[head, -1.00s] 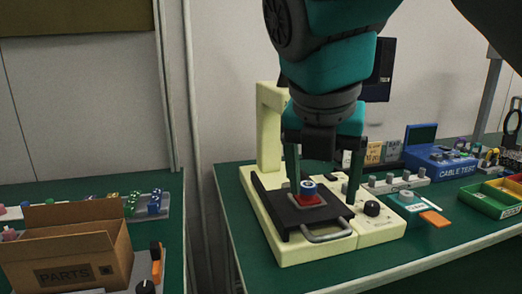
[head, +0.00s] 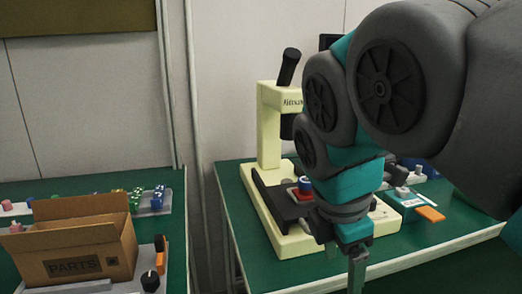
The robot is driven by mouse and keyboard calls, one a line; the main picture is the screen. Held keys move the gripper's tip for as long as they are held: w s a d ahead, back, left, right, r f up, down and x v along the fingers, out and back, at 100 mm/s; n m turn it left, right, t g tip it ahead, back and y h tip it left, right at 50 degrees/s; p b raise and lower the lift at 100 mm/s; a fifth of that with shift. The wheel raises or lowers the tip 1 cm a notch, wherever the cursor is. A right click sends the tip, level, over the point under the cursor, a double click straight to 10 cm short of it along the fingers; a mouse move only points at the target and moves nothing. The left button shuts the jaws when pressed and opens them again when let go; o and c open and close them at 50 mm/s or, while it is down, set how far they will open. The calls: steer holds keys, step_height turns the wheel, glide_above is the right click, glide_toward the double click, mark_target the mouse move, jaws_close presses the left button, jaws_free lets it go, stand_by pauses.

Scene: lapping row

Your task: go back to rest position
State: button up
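My gripper (head: 356,268) hangs pointing down in front of the right green table, at the lower middle right. Its fingers run off the bottom of the picture and overlap from this angle, so its opening is not clear. A cream machine (head: 268,130) with a dark eyepiece-like tube stands on the table behind my arm. On its black stage (head: 268,201) sits a red block (head: 303,194) with a blue, white-topped piece (head: 305,184) on it. My gripper is apart from them. My arm hides part of the machine's base.
An open cardboard box marked PARTS (head: 75,255) stands on the left green table (head: 90,186), with a rack of coloured pieces (head: 150,205) behind it. A gap separates the tables. A teal block (head: 408,205) and an orange tag (head: 430,214) lie right of my arm.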

steer(key=s+d+f+m+g+y, duration=0.1)
steer(key=s+f+m+g, duration=0.1)
steer(key=s+f+m, duration=0.4)
steer(key=s+d+f+m+g+y, duration=0.1)
steer(key=s+f+m, duration=0.6)
steer(key=f+m, duration=0.7)
steer(key=shift+s+d+f+m+g, duration=0.15)
steer(key=shift+d+f+m+g, duration=0.15)
steer(key=shift+d+f+g, duration=0.2)
